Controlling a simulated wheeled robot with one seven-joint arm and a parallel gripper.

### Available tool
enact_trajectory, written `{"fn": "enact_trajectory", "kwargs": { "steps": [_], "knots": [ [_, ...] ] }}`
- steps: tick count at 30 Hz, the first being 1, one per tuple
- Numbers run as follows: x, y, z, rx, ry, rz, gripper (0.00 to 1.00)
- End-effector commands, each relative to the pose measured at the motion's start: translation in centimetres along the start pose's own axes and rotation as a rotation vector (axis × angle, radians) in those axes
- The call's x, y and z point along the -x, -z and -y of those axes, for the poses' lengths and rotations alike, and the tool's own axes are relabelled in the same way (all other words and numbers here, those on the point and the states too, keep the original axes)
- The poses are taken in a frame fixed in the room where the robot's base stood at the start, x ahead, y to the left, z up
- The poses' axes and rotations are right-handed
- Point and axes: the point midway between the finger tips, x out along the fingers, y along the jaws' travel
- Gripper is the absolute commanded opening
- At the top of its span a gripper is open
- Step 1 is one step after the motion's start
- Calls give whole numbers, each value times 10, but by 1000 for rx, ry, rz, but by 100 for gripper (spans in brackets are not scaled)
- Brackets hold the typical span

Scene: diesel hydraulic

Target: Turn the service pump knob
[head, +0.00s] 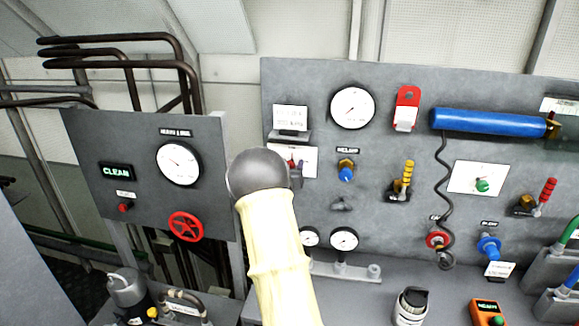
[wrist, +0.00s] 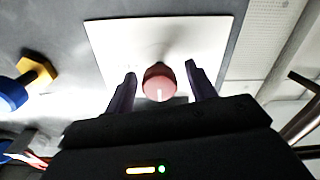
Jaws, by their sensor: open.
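In the wrist view, a round reddish knob (wrist: 160,83) with a pale line on its face sits on a white plate (wrist: 112,42) on the grey panel. No label on it is readable, so I cannot confirm it is the service pump knob. My gripper (wrist: 160,74) is open, with one dark finger on each side of the knob and visible gaps between. In the head view, my arm stands before the panel and hides most of the gripper. Part of a white plate (head: 308,158) shows just right of the arm's end.
A blue knob with a yellow base (head: 346,171) is right of the plate; it also shows in the wrist view (wrist: 18,92). A yellow-handled valve (head: 405,178) and blue cylinder (head: 485,122) are farther right. A red handwheel (head: 186,227) is on the left panel.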

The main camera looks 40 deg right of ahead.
Motion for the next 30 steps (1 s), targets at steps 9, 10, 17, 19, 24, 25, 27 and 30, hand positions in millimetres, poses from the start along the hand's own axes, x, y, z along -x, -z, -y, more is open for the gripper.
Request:
{"fn": "enact_trajectory", "kwargs": {
  "steps": [9,10,17,19,24,25,27,30],
  "knots": [
    [0,0,0,0,0,0,11],
    [0,0,0,0,0,0,11],
    [0,-2,1,-20,1,0,11],
    [0,-2,1,-35,1,0,11],
    [0,-4,1,-97,1,-1,11],
    [0,-5,1,-111,1,-1,11],
    [0,-5,1,-150,1,-2,11],
    [0,-6,1,-213,0,-3,11]
  ]
}}
